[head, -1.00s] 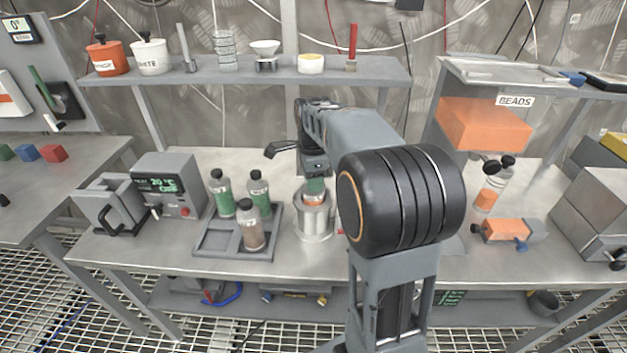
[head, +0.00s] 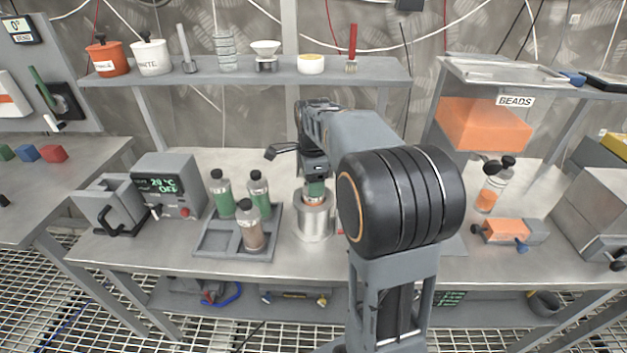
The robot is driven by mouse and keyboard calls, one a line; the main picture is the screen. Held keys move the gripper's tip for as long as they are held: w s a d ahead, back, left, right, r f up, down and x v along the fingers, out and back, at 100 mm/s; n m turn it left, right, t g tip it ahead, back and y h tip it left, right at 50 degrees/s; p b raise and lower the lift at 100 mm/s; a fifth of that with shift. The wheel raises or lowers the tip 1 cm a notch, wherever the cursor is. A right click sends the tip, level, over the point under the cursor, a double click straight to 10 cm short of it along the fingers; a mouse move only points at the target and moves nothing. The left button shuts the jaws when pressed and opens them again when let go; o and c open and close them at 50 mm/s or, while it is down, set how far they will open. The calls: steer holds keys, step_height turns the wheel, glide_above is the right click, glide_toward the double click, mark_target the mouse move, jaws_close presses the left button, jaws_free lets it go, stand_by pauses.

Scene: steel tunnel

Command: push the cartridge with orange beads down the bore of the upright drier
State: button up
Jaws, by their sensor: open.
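The upright drier (head: 314,224) is a steel cylinder standing on the bench right of the grey tray. The fingers are small and partly hidden, so I cannot tell exact contact.
The grey tray (head: 212,241) left of the drier holds bottles with green and brown contents. A control box (head: 170,187) stands farther left. An orange-bead bottle (head: 488,196) and an orange-and-grey device (head: 508,232) are at right. A shelf (head: 240,76) runs behind.

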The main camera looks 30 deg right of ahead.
step_height(320, 180, up, 12)
steer(key=f+p, duration=0.1)
steer(key=p, duration=0.1)
steer(key=s+a+f+n+t, duration=0.1)
steer(key=s+a+f+n, duration=0.3)
steer(key=s+f+n, duration=0.2)
steer(key=s+a+f+n+t, duration=0.2)
steer(key=s+a+f+n, duration=0.3)
steer(key=s+n, duration=0.5)
steer(key=f+n, duration=0.1)
steer(key=n, duration=0.3)
steer(key=shift+a+f+n, duration=0.25)
steer(key=shift+n, duration=0.15)
step_height(320, 180, up, 6)
steer(key=p, duration=0.5)
steer(key=shift+t, duration=0.3)
steer(key=shift+s, duration=0.1)
steer(key=shift+c, duration=0.2)
